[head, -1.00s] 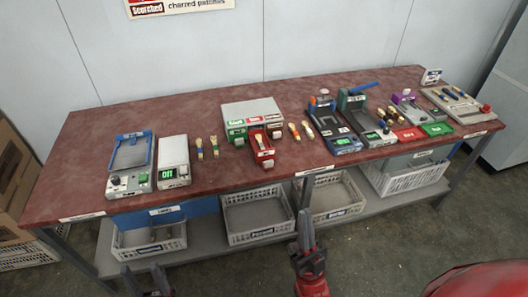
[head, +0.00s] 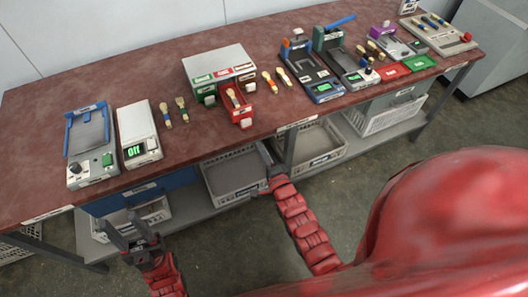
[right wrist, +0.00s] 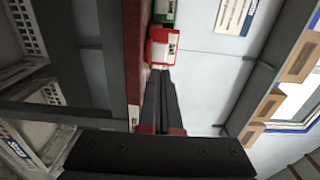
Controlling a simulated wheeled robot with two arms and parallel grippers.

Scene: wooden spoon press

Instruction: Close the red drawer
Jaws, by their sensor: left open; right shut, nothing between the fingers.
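The red drawer (head: 241,118) sticks out of the front of a small grey cabinet (head: 218,64) on the table. A wooden spoon (head: 233,97) lies in it. The right wrist view shows the drawer's red front (right wrist: 163,45) with a white label, just beyond my fingertips. My right gripper (head: 264,152) is shut and empty, at the table's front edge, below and right of the drawer in the head view. Its fingers (right wrist: 160,74) point at the drawer front; I cannot tell whether they touch it. My left gripper (head: 128,228) is open and empty, low in front of the table.
Green drawer fronts (head: 206,95) sit left of the red one. Loose spoons (head: 270,82) lie right of the cabinet and several devices line the table (head: 60,185). A scale (head: 138,133) stands to the left. Crates (head: 235,175) fill the lower shelf.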

